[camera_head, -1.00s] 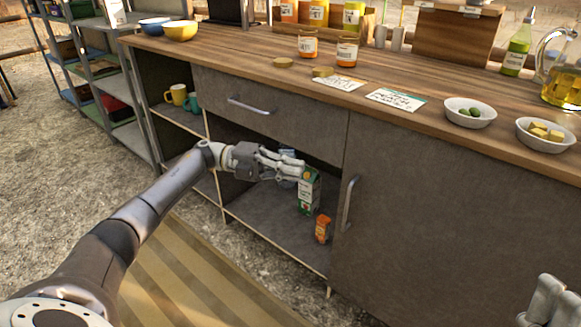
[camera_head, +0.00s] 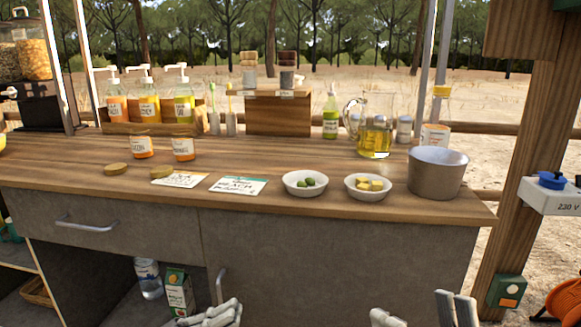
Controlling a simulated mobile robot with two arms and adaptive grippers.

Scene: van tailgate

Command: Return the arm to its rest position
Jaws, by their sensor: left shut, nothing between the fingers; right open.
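My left gripper (camera_head: 212,314) shows at the bottom edge, in front of the cabinet. Its fingers are together with nothing held, and its arm is below the picture. My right gripper (camera_head: 425,311) is at the bottom edge further right. Its fingers are spread apart and empty. Behind my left gripper, a green and white carton (camera_head: 179,290) stands in the open cabinet compartment, beside a clear bottle with a blue label (camera_head: 149,278). The carton's lower part is close to the picture's edge.
The wooden counter (camera_head: 90,190) holds jars, small white bowls, cards, pump bottles, an oil jug (camera_head: 376,135) and a grey pot (camera_head: 437,172). The drawer (camera_head: 100,225) is shut. A cabinet door handle (camera_head: 220,286) is beside my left gripper. A wooden post (camera_head: 520,170) stands at right.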

